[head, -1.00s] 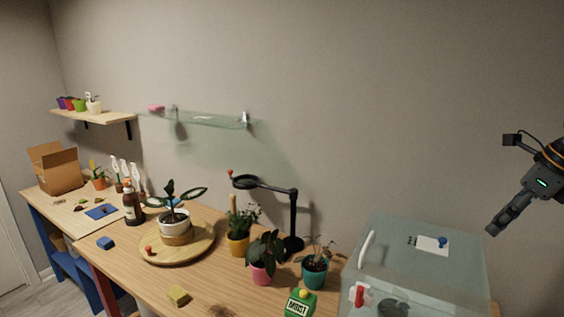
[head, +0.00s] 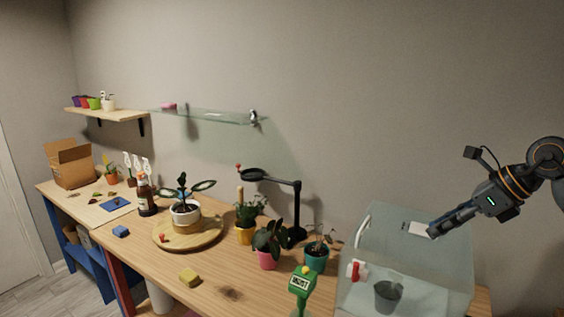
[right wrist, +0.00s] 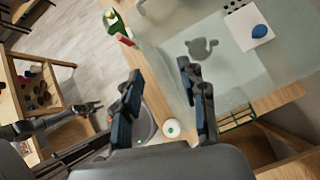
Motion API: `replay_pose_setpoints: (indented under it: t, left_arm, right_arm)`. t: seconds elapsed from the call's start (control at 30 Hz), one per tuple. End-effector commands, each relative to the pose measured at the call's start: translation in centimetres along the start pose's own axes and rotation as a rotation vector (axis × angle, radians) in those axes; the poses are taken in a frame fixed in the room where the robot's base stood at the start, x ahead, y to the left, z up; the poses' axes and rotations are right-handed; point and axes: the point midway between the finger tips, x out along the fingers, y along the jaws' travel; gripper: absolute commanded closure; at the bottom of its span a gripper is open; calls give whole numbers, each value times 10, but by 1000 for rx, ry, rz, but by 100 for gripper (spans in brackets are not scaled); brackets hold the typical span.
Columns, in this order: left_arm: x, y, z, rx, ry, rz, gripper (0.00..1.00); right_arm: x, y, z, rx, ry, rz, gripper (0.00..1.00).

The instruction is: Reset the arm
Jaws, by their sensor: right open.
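My right gripper (head: 433,233) is in the air over the clear glass case (head: 400,260) at the right, its fingertips pointing down and left and overlapping a white card (head: 418,228) in the picture. The right wrist view shows the same gripper (right wrist: 158,84) with its two dark fingers well apart and nothing between them. A second arm, seemingly mine, shows at the left of the right wrist view. Its small left gripper (right wrist: 92,107) is too small to read. The left arm is out of the head view.
A round wooden turntable (head: 210,238) bears a white-potted plant. A glass shelf (head: 205,116) is on the wall. The air above the table is free.

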Motion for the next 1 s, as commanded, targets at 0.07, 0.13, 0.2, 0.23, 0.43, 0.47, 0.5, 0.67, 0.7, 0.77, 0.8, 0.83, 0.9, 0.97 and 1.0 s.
replay_pose_setpoints:
  t: [0.07, 0.13, 0.2, 0.23, 0.43, 0.47, 0.5, 0.67, 0.7, 0.77, 0.8, 0.83, 0.9, 0.97, 1.0]
  left_arm:
    - [0, 0, 3, 0, -5, 0, 64]
    - [0, 1, 6, 0, -9, 1, 64]
    - [0, 1, 9, 0, -14, 1, 64]
    - [0, 1, 10, 0, -16, 1, 64]
    - [0, 1, 11, 0, -18, 1, 64]
    - [0, 1, 11, 0, -17, 1, 64]
    - [0, 1, 10, 0, -16, 1, 64]
    - [0, 1, 8, 0, -14, 1, 64]
    - [0, 1, 8, 0, -13, 1, 64]
    - [0, 1, 8, 0, -13, 1, 64]
    - [0, 1, 8, 0, -12, 1, 64]
    - [0, 1, 8, 0, -12, 1, 64]
    - [0, 1, 7, 0, -11, 1, 64]
    - [0, 1, 7, 0, -10, 1, 64]
    - [0, 1, 6, 0, -10, 1, 64]
  right_arm:
    - [23, 17, 14, -6, -74, 55, 58]
    - [44, 37, 29, -3, -160, 116, 58]
    - [65, 63, 47, 18, -271, 196, 58]
    - [74, 76, 56, 36, -328, 238, 58]
    - [95, 154, 106, 340, -772, 555, 58]
    - [94, 160, 110, 412, -836, 598, 58]
    - [91, 164, 114, 515, -915, 650, 58]
    - [84, 148, 99, 1023, -1187, 789, 58]
    - [87, 138, 87, 1170, -1240, 804, 58]
    - [94, 123, 64, 1400, -1306, 807, 58]
    - [102, 114, 44, 1561, -1339, 797, 58]
    - [109, 107, 27, 1684, -1360, 780, 58]
    - [129, 98, -20, 1977, -1385, 717, 58]
    - [147, 97, -62, 2214, -1385, 637, 58]
    - [159, 100, -90, 2362, -1373, 574, 58]
